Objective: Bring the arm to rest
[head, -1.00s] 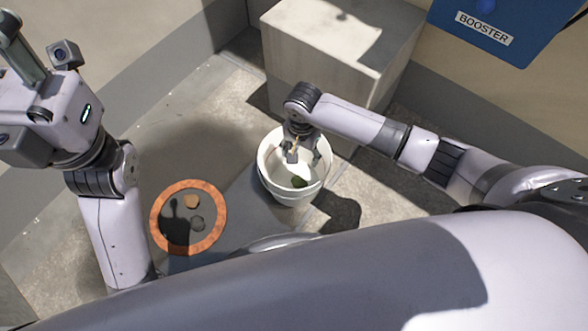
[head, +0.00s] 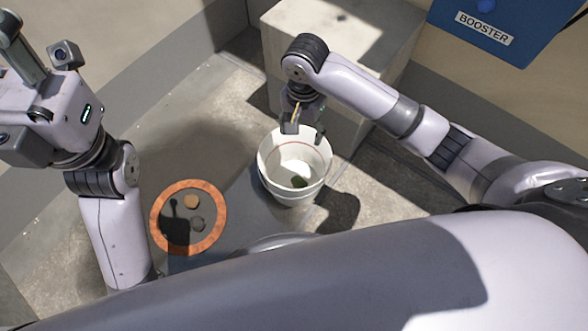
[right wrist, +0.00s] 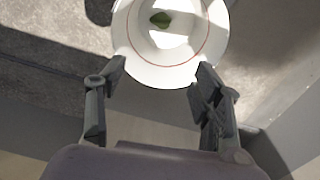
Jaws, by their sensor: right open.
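My right gripper (head: 308,132) hangs over the far rim of the white bucket (head: 268,172) in the head view. Its two fingers (right wrist: 162,66) are spread with nothing between them in the right wrist view. The bucket's rim (right wrist: 160,76) lies beyond the fingertips there. A small green item (head: 299,181) rests on the bucket's floor; it also shows in the right wrist view (right wrist: 160,19). My left arm stands raised at the left of the head view, and its fingers do not show.
A pale block (head: 330,40) stands behind the bucket. A blue box labelled BOOSTER (head: 500,25) is at the upper right.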

